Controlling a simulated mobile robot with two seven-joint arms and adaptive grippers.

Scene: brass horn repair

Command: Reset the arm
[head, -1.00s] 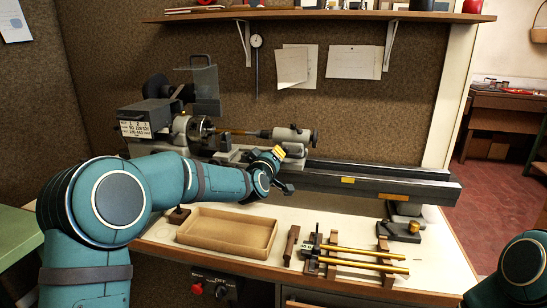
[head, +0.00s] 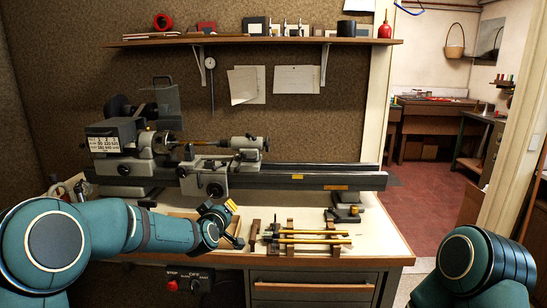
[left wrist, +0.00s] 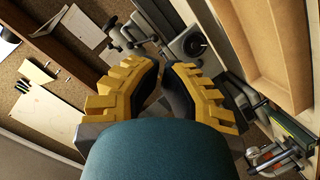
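My left arm (head: 120,228) is teal and reaches in from the left, in front of the lathe. My left gripper (head: 234,222) has yellow-padded dark fingers and appears over the bench front, by the right end of the tan tray (head: 185,213), most of which the arm hides. In the left wrist view the fingers (left wrist: 165,75) stand apart with nothing visible between them. My right arm (head: 478,262) shows at the lower right; its gripper is out of view.
The lathe (head: 270,176) runs along the bench back. Brass rods (head: 310,237) rest on wooden supports (head: 289,228) right of the left gripper. A shelf (head: 250,40) with small items hangs above. Open red floor (head: 425,195) lies to the right.

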